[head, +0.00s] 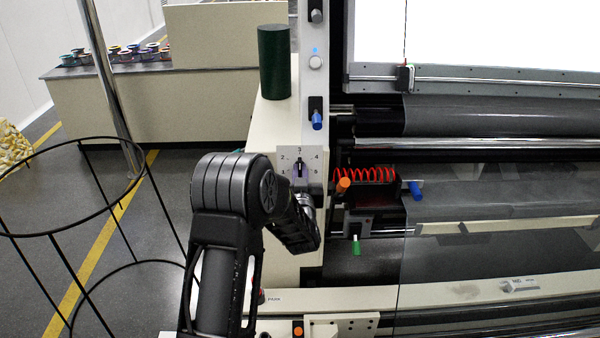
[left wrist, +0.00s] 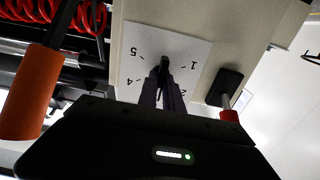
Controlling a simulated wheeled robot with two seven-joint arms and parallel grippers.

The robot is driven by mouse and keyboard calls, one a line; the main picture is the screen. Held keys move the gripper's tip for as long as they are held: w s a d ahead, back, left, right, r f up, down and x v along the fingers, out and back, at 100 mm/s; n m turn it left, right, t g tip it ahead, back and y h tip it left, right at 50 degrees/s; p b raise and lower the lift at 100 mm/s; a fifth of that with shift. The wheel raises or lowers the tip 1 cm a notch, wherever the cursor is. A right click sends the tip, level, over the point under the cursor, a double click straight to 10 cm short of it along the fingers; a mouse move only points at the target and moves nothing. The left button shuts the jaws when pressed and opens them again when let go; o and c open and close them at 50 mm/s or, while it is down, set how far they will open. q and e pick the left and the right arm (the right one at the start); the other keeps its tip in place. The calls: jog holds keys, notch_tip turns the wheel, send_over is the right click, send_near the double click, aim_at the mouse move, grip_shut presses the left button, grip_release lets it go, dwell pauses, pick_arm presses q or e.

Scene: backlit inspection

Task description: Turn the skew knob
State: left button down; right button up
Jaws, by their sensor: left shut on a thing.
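The skew knob (head: 299,163) is a small black knob on a white dial plate marked 1 to 5, on the front of the cream machine housing. In the head view it stands upright, in line with the 3. In the left wrist view the dial is upside down and the knob (left wrist: 164,66) shows between my fingers. My left gripper (left wrist: 163,88) is shut on the knob; its dark fingers cover the lower middle of the dial. In the head view my left arm covers the area below the dial. My right gripper is not in view.
An orange-tipped handle (head: 343,185) with a red coiled cable (head: 365,174) is just right of the dial. A red-tipped lever (left wrist: 229,117) is beside the plate. A green cylinder (head: 274,62) stands on the housing. A black wire hoop stand (head: 75,229) is at left.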

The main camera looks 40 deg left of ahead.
pick_arm(q)
jog(key=shift+m+b, duration=0.3)
jog(key=shift+m, duration=0.1)
jog(key=shift+w+d+f+m+b, duration=0.1)
jog(key=shift+m+b, duration=0.2)
jog(key=shift+m, duration=2.45)
jog(key=shift+d+m+b, duration=0.1)
jog(key=shift+m+b, duration=0.2)
jog(key=shift+m, duration=2.45)
jog(key=c, duration=1.5)
grip_release()
